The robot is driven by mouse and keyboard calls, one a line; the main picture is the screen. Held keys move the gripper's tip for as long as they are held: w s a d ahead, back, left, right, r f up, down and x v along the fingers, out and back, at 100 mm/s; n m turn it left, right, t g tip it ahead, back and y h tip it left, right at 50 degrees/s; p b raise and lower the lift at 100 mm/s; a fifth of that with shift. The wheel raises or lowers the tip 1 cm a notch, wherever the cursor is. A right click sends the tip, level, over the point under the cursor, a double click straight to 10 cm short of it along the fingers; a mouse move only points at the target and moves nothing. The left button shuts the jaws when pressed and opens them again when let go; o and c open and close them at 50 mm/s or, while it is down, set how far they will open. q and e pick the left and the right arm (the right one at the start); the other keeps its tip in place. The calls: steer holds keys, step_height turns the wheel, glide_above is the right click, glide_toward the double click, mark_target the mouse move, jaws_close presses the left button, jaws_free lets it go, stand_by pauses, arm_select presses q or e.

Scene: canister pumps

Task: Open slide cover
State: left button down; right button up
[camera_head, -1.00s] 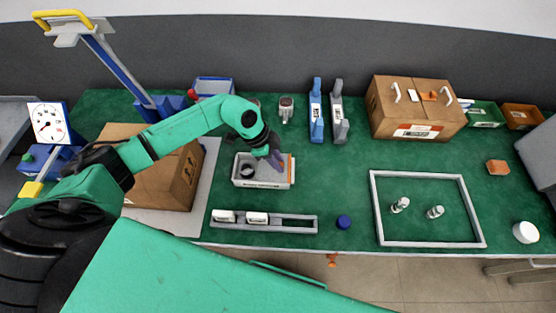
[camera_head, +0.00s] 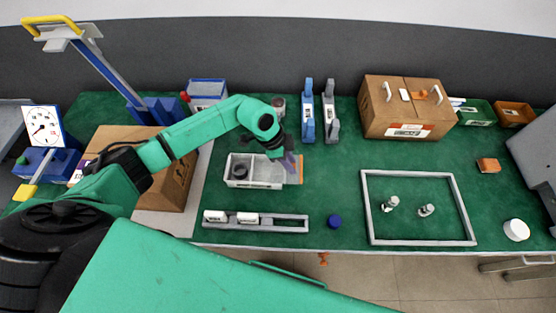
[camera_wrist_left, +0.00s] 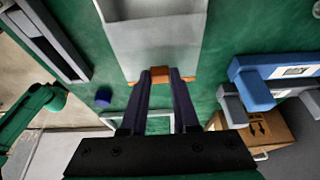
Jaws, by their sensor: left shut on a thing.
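A light grey box (camera_head: 238,184) stands on the green table, with a dark ring (camera_head: 241,173) in its open left part. Its slide cover reaches out at the right side and ends in an orange edge (camera_head: 300,170). In the left wrist view the cover (camera_wrist_left: 158,42) is a flat grey plate with an orange tab (camera_wrist_left: 160,74). My left gripper (camera_head: 288,161) is at the box's right end, shut on the orange tab; its fingertips (camera_wrist_left: 160,78) lie on both sides of it. The arm hides part of the box's back right. My right gripper is not in view.
A grey rail (camera_head: 280,223) with two white blocks lies in front of the box, beside a blue cap (camera_head: 334,221). Blue (camera_head: 308,112) and grey (camera_head: 329,112) upright holders stand behind to the right. Bare green table lies right of the box, up to a grey frame (camera_head: 367,215).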

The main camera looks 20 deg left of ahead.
mark_target(276, 168)
arm_select(q)
steer(key=shift+w+d, duration=0.25)
steer(key=shift+d, duration=0.65)
steer(key=shift+s+a, duration=0.1)
steer(key=shift+a, duration=0.3)
steer(key=c, duration=1.1)
jaws_free()
steer(key=o, duration=0.5)
steer(key=shift+d, duration=0.1)
steer(key=shift+c, duration=0.2)
steer(key=shift+d, duration=0.1)
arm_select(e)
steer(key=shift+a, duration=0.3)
arm_select(q)
steer(key=shift+r, duration=0.15)
steer(key=b+v, duration=0.2)
steer(key=v, duration=1.2)
steer(key=shift+b, duration=0.35)
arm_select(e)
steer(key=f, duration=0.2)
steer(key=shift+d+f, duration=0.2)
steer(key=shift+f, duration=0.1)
